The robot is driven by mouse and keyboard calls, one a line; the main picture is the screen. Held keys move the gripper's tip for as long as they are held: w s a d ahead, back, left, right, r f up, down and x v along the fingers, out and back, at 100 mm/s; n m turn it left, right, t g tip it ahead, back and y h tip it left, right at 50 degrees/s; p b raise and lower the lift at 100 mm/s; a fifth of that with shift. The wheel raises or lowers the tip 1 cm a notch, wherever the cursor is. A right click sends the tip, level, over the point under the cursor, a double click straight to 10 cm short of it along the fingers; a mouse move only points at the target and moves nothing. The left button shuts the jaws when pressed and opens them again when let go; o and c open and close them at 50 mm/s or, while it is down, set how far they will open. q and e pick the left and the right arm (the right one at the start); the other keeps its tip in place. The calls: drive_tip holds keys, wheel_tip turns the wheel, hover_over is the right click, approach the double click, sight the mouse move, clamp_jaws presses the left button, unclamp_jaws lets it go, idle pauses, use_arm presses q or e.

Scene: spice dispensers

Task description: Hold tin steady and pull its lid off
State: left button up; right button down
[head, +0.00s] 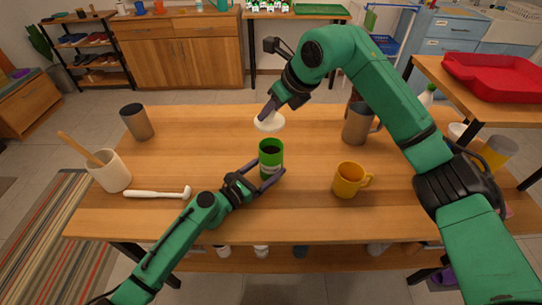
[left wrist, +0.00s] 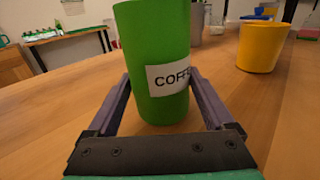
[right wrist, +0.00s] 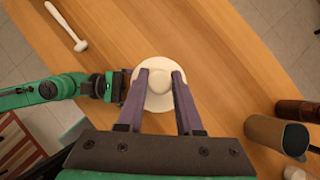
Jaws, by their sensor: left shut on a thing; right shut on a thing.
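The green tin (head: 270,163) stands upright near the middle of the table, with a dark open top. In the left wrist view the tin (left wrist: 158,65) shows a white label reading "COFF", its end cut off. My left gripper (head: 270,181) is shut around the tin's lower body, one finger on each side (left wrist: 163,95). My right gripper (head: 268,112) is shut on the white lid (head: 268,123) and holds it above the tin, clear of the rim. In the right wrist view the lid's knob is between the fingers (right wrist: 160,85), and the lid (right wrist: 158,103) hides the tin.
A yellow mug (head: 348,180) stands right of the tin, and a metal pitcher (head: 358,122) behind it. At left are a dark-topped cup (head: 136,122), a crock with a wooden utensil (head: 110,171) and a white mallet-like tool (head: 157,193). Table around the tin is mostly clear.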

use_arm(q)
drive_tip(key=o, duration=0.9)
drive_tip(key=shift+a+f, duration=0.15)
drive_tip(key=shift+f, duration=0.05)
drive_tip(key=shift+w, duration=0.1)
drive_tip(key=shift+a, duration=0.1)
drive_tip(key=v, duration=1.2)
drive_tip(key=shift+r, duration=0.1)
